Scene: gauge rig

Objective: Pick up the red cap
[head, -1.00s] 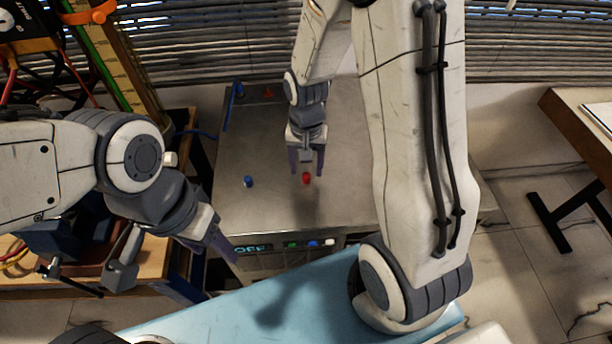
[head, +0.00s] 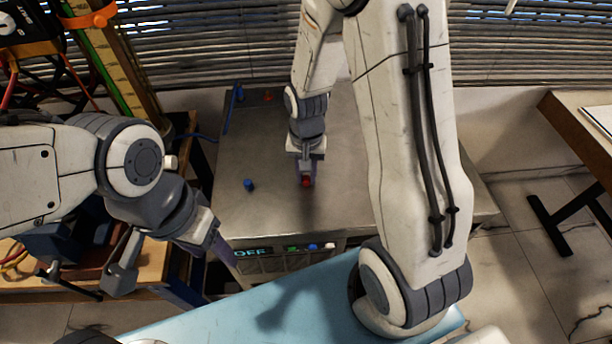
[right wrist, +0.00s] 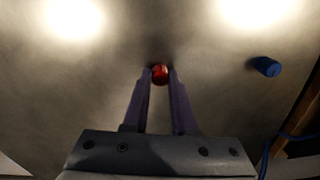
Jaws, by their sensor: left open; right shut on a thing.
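The red cap (head: 306,182) is at the metal table top (head: 345,205), between the fingertips of my right gripper (head: 306,178). In the right wrist view the red cap (right wrist: 159,74) shows between the two purple fingers of my right gripper (right wrist: 160,80), which is shut on it. I cannot tell whether the cap is clear of the surface.
A blue cap (head: 249,185) lies on the metal table to the left; it also shows in the right wrist view (right wrist: 266,66). An orange-red piece (head: 268,96) is at the back. A light blue surface (head: 215,318) is in front.

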